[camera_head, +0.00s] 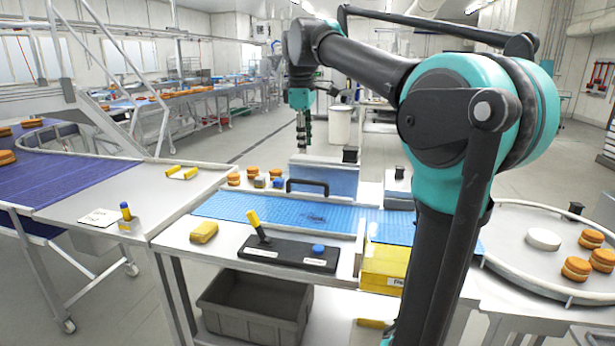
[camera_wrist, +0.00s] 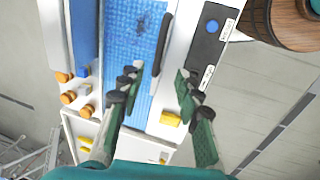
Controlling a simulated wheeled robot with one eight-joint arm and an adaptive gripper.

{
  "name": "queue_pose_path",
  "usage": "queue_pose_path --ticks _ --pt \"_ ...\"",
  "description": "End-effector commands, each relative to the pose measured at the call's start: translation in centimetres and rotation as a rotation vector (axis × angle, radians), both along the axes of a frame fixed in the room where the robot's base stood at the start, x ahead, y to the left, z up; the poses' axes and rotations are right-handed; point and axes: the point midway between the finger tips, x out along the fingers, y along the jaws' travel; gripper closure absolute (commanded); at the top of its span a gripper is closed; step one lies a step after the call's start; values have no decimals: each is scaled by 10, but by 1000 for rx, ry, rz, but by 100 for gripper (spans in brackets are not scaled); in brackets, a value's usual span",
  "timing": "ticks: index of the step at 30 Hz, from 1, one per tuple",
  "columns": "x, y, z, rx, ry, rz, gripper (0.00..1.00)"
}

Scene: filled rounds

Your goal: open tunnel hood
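The tunnel hood (camera_head: 338,181) looks like a pale blue, partly see-through panel across the blue belt, behind the control panel. Its black bar handle (camera_head: 307,182) is low on the near side, close to belt level. The handle (camera_wrist: 161,46) also shows in the wrist view, beyond my fingertips and roughly between their lines. My gripper (camera_head: 304,130) hangs with its fingers pointing down above and behind the handle, clear of it. In the wrist view, my gripper (camera_wrist: 157,82) has its two fingers wide apart with nothing between them. The hood's exact edges are hard to make out.
A black control panel (camera_head: 290,254) with a yellow lever and blue button (camera_head: 318,249) stands in front of the belt (camera_head: 235,208). Orange rounds (camera_head: 234,179) sit left of the hood. A yellow box (camera_head: 385,265) is at right; a grey bin (camera_head: 250,318) is below.

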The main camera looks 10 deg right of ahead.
Motion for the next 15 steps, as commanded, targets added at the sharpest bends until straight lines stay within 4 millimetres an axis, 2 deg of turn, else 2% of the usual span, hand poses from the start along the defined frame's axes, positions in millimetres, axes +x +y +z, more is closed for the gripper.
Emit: queue_pose_path --ticks 9,15 --pt "12 -4 -63 0 0 -1 66" --pt "18 -7 -95 0 0 -1 66"
